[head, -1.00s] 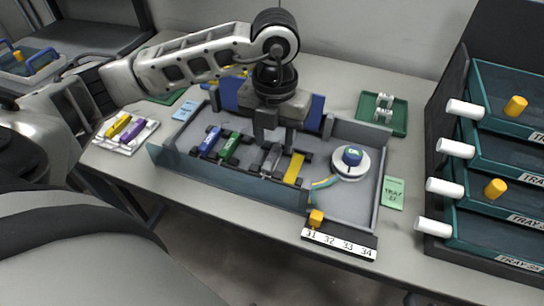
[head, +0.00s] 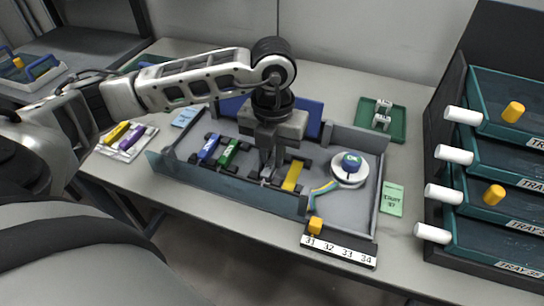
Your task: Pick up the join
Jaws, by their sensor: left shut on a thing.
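My left gripper (head: 269,166) reaches down into the grey splice tray (head: 228,184) from above. It is shut on a small grey piece, the join (head: 267,173), in the row of holders between the green block (head: 228,152) and the yellow block (head: 292,176). The fingers hide much of the join, and I cannot tell whether it is clear of its holder. A blue block (head: 208,148) sits left of the green one. My right gripper is not in view.
A white spool with a blue cap (head: 351,161) stands at the tray's right, with yellow and blue fibres beside it. A numbered strip (head: 339,249) with an orange peg (head: 315,226) lies in front. A green tray (head: 381,118) lies behind; a drawer rack (head: 497,150) stands right.

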